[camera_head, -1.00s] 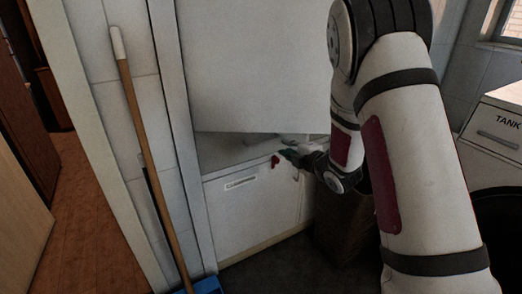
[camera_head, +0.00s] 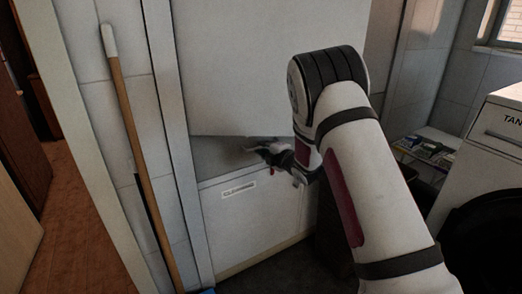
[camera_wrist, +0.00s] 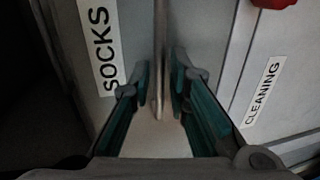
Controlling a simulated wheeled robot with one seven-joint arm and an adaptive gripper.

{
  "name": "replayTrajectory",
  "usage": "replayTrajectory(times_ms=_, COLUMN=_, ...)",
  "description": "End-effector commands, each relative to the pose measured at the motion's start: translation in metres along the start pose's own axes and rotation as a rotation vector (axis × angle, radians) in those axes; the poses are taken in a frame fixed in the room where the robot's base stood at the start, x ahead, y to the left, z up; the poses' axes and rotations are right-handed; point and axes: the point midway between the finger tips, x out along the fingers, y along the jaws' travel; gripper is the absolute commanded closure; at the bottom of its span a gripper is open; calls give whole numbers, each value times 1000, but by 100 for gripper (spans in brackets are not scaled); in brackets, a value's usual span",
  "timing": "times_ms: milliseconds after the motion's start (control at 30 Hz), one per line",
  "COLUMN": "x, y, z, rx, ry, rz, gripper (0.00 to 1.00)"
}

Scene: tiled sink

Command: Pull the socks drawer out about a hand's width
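The socks drawer's front, a grey panel (camera_wrist: 133,20) with a white "SOCKS" label (camera_wrist: 100,50), is at the left of the wrist view. My gripper (camera_wrist: 160,72) has its two teal fingers apart, one each side of a thin upright edge (camera_wrist: 158,40). I cannot tell whether that edge is a handle or a panel rim, or whether the fingers touch it. In the head view my gripper (camera_head: 257,147) is just below the large white panel (camera_head: 250,70). The "SOCKS" label is not visible there.
A white front labelled "CLEANING" (camera_head: 238,189) lies below my gripper; its label (camera_wrist: 262,92) also shows in the wrist view, near a red object (camera_wrist: 288,2). A wooden broom handle (camera_head: 135,140) leans at left. A white "TANK" unit (camera_head: 490,125) stands right.

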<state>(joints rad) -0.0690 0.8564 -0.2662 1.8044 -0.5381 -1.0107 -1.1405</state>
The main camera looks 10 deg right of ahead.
Motion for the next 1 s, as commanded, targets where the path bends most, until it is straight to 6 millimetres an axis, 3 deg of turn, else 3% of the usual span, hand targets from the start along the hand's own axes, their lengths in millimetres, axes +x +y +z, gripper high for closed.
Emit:
replayTrajectory(times_ms=200, x=16, y=0, z=0, rx=1, ry=0, rz=0, gripper=84)
replayTrajectory(times_ms=500, x=18, y=0, z=0, rx=1, ry=-1, rz=0, gripper=84)
replayTrajectory(times_ms=600, x=18, y=0, z=0, rx=1, ry=-1, rz=0, gripper=100)
replayTrajectory(times_ms=867, x=16, y=0, z=1, rx=1, ry=-1, rz=0, gripper=100)
replayTrajectory(times_ms=1000, x=5, y=-3, z=2, rx=1, ry=-3, rz=-1, gripper=100)
